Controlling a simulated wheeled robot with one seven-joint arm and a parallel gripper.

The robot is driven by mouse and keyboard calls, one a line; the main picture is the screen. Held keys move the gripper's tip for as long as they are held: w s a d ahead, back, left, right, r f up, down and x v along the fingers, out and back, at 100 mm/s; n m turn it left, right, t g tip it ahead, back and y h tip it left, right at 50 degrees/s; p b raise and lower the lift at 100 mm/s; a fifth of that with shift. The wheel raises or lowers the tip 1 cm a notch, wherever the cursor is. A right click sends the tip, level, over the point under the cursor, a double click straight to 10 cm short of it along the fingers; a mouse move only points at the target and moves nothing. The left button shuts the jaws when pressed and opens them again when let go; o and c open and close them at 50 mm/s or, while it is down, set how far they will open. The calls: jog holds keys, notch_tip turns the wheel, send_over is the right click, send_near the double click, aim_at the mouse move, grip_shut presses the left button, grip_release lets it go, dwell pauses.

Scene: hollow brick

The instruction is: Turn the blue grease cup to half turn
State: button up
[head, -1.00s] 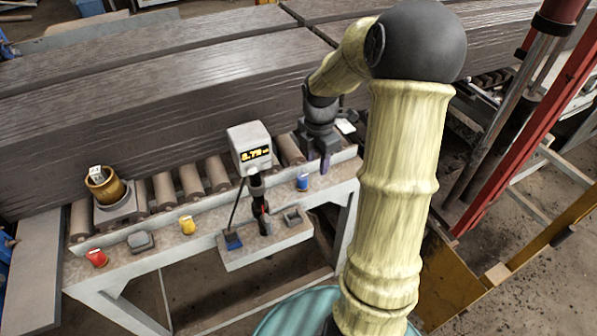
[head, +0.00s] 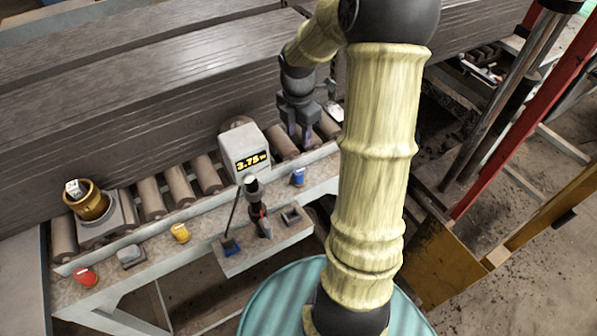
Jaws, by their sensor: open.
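The blue grease cup (head: 298,177) is a small blue cap on the front rail of the roller table, right of the display box. My gripper (head: 301,142) is open and points down above and behind the blue cup, over the rollers. It is apart from the cup, with nothing seen between its fingers. A yellow cup (head: 180,233) and a red cup (head: 85,277) sit on the same rail further left. How far the blue cup is turned is too small to tell.
A white box with a lit display (head: 244,153) stands left of my gripper. A dark lever (head: 262,215) rises from a small shelf in front. A brown pot (head: 88,202) stands at the left. Long dark clay slabs (head: 130,110) lie behind the rollers (head: 178,182).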

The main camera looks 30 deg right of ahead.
aim_at(299, 171)
notch_tip(299, 171, down, 18)
jog(key=p, duration=0.2)
jog(key=shift+r+p, duration=0.25)
jog(key=shift+p, duration=0.1)
jog(key=c, duration=0.7)
